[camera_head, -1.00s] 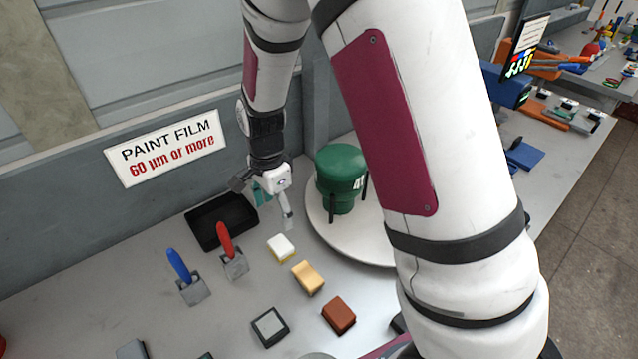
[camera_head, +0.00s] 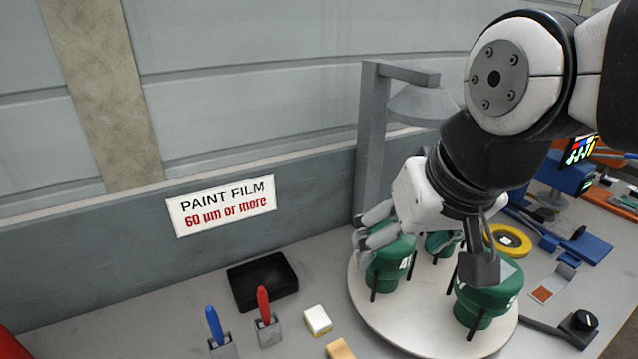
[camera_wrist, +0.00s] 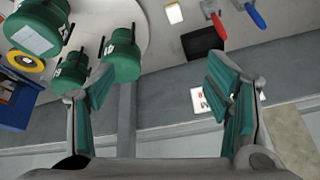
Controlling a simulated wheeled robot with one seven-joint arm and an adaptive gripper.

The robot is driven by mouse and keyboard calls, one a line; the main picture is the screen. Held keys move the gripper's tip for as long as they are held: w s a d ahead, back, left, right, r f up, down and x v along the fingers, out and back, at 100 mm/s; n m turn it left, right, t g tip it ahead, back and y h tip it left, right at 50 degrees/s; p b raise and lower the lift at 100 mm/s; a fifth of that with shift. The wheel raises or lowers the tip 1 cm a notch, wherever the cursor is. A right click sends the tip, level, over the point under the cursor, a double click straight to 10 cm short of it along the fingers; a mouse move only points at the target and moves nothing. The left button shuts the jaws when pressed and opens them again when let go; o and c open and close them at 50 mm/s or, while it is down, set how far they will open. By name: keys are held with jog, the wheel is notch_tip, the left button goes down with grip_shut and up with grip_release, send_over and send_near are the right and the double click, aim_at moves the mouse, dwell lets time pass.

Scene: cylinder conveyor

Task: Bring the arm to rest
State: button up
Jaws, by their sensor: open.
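My gripper (camera_head: 428,248) is open and empty, raised over the white round turntable (camera_head: 405,332) at the right of the head view. Its fingers are spread wide, with teal pads showing in the wrist view (camera_wrist: 155,82). Green cylinders with white marks stand on the turntable: one at the left (camera_head: 390,264), one at the back (camera_head: 440,244) and one at the right front (camera_head: 490,296). The fingers overlap the cylinders in the head view; I cannot tell how far apart they are. In the wrist view nothing lies between the pads.
A grey lamp post (camera_head: 372,140) stands behind the turntable, close to my gripper in the picture. A black tray (camera_head: 262,281), blue-handled (camera_head: 215,325) and red-handled (camera_head: 264,303) tools and a yellow-white block (camera_head: 318,320) lie left. A yellow ring (camera_head: 508,240) lies right.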

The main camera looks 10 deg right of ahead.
jog(key=shift+s+d+r+n, duration=0.15)
jog(key=shift+s+n, duration=0.2)
jog(key=shift+s, duration=0.3)
jog(key=shift+s+d+r+n, duration=0.15)
jog(key=shift+s+n, duration=0.2)
jog(key=shift+s, duration=0.25)
jog(key=shift+a, duration=0.1)
dwell(0.3)
